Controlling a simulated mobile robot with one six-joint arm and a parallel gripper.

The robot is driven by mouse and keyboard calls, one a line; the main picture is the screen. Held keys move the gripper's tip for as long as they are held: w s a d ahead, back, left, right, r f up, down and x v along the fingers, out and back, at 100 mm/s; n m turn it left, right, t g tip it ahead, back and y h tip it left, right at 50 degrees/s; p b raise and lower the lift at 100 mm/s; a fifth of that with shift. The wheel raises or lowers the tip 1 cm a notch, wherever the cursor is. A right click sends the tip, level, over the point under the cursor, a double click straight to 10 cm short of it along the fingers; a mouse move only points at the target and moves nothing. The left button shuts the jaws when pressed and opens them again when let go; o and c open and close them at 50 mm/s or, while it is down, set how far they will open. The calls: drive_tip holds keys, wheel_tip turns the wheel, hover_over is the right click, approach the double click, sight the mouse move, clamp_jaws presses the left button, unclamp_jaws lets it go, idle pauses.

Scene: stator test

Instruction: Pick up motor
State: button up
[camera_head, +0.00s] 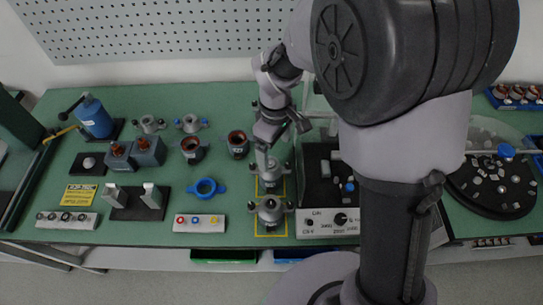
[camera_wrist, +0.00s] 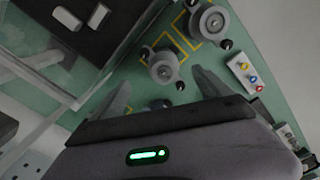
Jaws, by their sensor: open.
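Two grey motors with side lugs stand upright inside yellow-marked outlines at the bench's middle: a rear motor (camera_head: 271,177) and a front motor (camera_head: 270,213). In the wrist view, one motor (camera_wrist: 165,68) lies just beyond and between the fingertips, apart from them, and another motor (camera_wrist: 212,22) is farther off. My gripper (camera_head: 264,155) is above and behind the rear motor and partly hides it. In the wrist view my gripper (camera_wrist: 160,86) has its two fingers spread wide with nothing held between them.
Copper-wound stators (camera_head: 237,144) and a blue ring (camera_head: 206,188) sit left of the motors. A button box (camera_head: 199,223) is at the front left. A clear-walled enclosure (camera_wrist: 55,75) is close by in the wrist view.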

sight(274, 164)
wheel_tip(274, 164, down, 6)
drive_tip(key=shift+r+b, duration=0.15)
drive_tip(key=shift+b, duration=0.65)
drive_tip(key=f+b, duration=0.1)
drive_tip(key=f, duration=0.1)
drive_tip(key=a+f+b, duration=0.1)
drive_tip(key=f+b, duration=0.1)
drive_tip(key=f, duration=0.1)
drive_tip(key=shift+w+a+f, duration=0.1)
drive_tip(key=shift+a+f, duration=0.05)
drive_tip(key=shift+f, duration=0.1)
drive_tip(key=shift+r, duration=0.15)
drive_tip(key=shift+c, duration=0.4)
clamp_jaws()
